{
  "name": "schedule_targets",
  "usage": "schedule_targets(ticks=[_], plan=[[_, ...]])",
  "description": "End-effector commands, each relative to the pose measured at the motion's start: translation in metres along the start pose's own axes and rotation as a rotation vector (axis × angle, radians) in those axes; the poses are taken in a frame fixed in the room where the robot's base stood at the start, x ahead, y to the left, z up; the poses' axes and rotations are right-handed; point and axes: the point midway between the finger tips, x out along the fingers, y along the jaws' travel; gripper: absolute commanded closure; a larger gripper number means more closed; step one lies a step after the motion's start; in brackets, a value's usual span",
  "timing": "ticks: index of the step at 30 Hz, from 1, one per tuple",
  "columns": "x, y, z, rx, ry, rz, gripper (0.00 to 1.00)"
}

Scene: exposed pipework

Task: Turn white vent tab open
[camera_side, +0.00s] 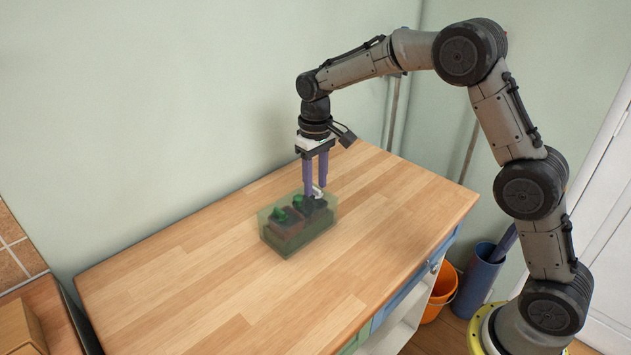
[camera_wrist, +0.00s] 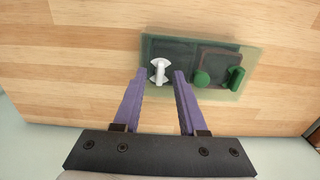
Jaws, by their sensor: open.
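The white vent tab (camera_wrist: 159,71) shows in the wrist view on the left part of a dark unit inside a translucent green box (camera_wrist: 255,57). In the side view the tab (camera_side: 318,192) is a small white shape at the right end of the box (camera_side: 290,246). My gripper (camera_wrist: 160,73) is open, with two purple fingers, one on each side of the tab. In the side view my gripper (camera_side: 315,187) points straight down over that end of the box. I cannot tell whether the fingers touch the tab.
A round green knob (camera_wrist: 202,79) and a green handle (camera_wrist: 236,78) sit right of the tab in the wrist view. The wooden worktop (camera_side: 190,270) is clear around the box. An orange bucket (camera_side: 440,292) and a blue bin (camera_side: 480,280) stand on the floor at right.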

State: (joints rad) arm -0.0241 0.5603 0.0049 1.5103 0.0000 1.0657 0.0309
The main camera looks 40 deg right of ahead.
Motion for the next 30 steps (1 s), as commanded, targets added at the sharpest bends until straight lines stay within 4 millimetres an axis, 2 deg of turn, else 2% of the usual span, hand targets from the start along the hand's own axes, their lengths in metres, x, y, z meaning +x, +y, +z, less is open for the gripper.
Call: schedule_targets(ticks=[10,15,17,30], plan=[[0.0034,0.0000,0.0002,0.000,0.000,0.000,0.61],[0.0031,0.0000,0.0002,0.000,0.000,0.000,0.91],[0.0031,0.0000,0.0002,0.000,0.000,0.000,1.00],[0.0027,0.0000,0.0001,0.013,0.000,0.000,1.00]])
